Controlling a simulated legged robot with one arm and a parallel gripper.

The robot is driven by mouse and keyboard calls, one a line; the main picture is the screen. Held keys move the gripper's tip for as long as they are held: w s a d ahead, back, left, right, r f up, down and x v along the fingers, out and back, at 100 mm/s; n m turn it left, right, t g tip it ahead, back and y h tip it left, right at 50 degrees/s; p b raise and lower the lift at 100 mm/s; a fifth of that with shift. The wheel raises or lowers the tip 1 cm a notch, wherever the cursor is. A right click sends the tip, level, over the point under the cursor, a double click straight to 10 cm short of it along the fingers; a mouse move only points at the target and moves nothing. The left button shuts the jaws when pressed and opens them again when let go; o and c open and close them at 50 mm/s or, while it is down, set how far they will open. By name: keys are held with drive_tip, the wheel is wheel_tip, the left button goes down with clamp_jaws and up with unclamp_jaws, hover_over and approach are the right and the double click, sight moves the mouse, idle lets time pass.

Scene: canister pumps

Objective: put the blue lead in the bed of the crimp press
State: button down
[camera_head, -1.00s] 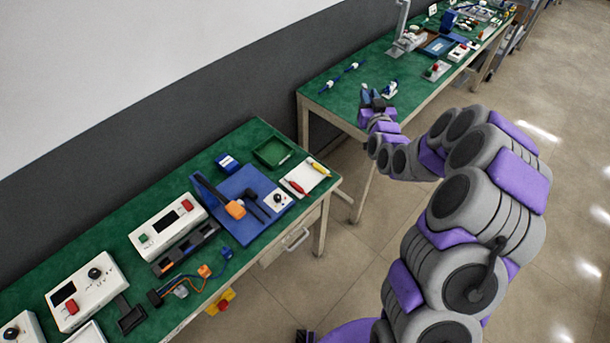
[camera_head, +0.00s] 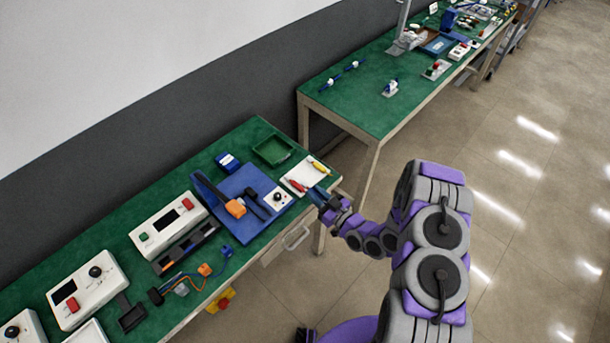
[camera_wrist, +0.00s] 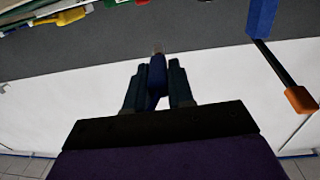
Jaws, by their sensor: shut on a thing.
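My gripper (camera_head: 322,197) is at the right end of the near green bench, beside the white sheet. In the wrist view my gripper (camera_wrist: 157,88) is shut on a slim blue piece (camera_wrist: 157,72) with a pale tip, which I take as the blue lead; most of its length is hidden. The crimp press (camera_head: 251,182) appears to be the blue base plate with a dark lever ending in an orange handle (camera_head: 235,208). The orange handle also shows at the right of the wrist view (camera_wrist: 300,99). My gripper is right of the press and apart from it. The bed cannot be made out clearly.
A white sheet (camera_head: 306,174) with a red and a yellow tool lies right of the press. A green tray (camera_head: 272,150) and a blue box (camera_head: 228,162) stand behind. A white control box (camera_head: 168,221) is to the left. The far bench (camera_head: 361,100) stands beyond a gap.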

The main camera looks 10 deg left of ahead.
drive_tip(key=shift+n+g+y, duration=0.4)
drive_tip(key=shift+g, duration=0.1)
drive_tip(key=s, duration=0.1)
drive_tip(key=s+a+f, duration=0.1)
drive_tip(key=s, duration=0.2)
drive_tip(key=shift+s+a+f, duration=0.1)
drive_tip(key=shift+a+f, duration=0.15)
drive_tip(key=shift+a, duration=0.15)
drive_tip(key=b, duration=0.3)
hover_over(310, 179)
drive_tip(key=shift+s+f, duration=0.45)
drive_tip(key=shift+f, duration=0.3)
drive_tip(key=shift+w+a, duration=0.1)
drive_tip(key=shift+w, duration=0.45)
drive_tip(key=shift+f, duration=1.55)
drive_tip(key=shift+f, duration=0.1)
drive_tip(key=c, duration=1)
unclamp_jaws()
